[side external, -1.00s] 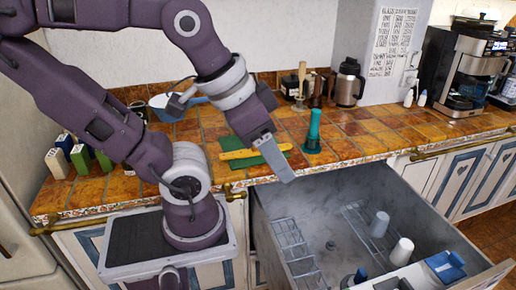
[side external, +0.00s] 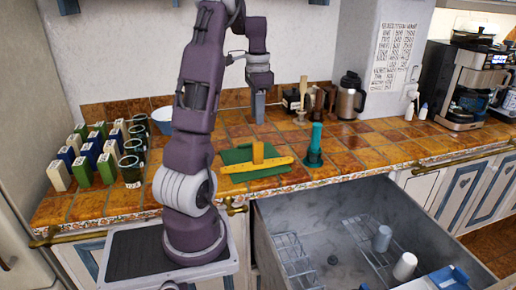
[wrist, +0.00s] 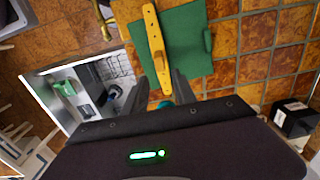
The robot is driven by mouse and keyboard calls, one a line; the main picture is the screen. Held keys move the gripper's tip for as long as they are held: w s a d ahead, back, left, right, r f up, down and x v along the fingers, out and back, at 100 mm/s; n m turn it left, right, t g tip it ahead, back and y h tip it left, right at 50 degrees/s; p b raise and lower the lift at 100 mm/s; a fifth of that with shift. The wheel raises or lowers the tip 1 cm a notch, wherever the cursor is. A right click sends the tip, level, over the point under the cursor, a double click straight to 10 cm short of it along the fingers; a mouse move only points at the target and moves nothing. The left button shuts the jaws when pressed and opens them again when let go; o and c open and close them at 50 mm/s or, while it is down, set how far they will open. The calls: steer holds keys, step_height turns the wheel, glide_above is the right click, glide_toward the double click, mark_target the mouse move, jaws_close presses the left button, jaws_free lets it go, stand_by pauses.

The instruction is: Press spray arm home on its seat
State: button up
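The yellow spray arm (side external: 235,168) lies on a green mat (side external: 238,155) on the tiled counter, with a short upright hub at its middle. In the wrist view the spray arm (wrist: 153,38) runs toward the space between my fingers. My gripper (side external: 259,120) is above the back of the counter, apart from the spray arm. In the wrist view its two fingers (wrist: 167,88) are spread, with no held thing visible. A small dark round fitting (side external: 332,260) is on the open drawer's floor; I cannot tell whether it is the seat.
A teal upright tool (side external: 315,145) stands right of the mat. The open drawer (side external: 370,200) holds wire racks and cups. A steel flask (side external: 350,97) and utensils stand at the back; several small cartons (side external: 85,165) stand left. Counter right of the teal tool is clear.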

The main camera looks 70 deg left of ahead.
mark_target(258, 143)
step_height(258, 143, down, 10)
steer(key=shift+d+r, duration=0.1)
steer(key=shift+r, duration=0.05)
stand_by(0.3)
jaws_close()
step_height(258, 143, up, 8)
steer(key=shift+r, duration=0.1)
stand_by(0.4)
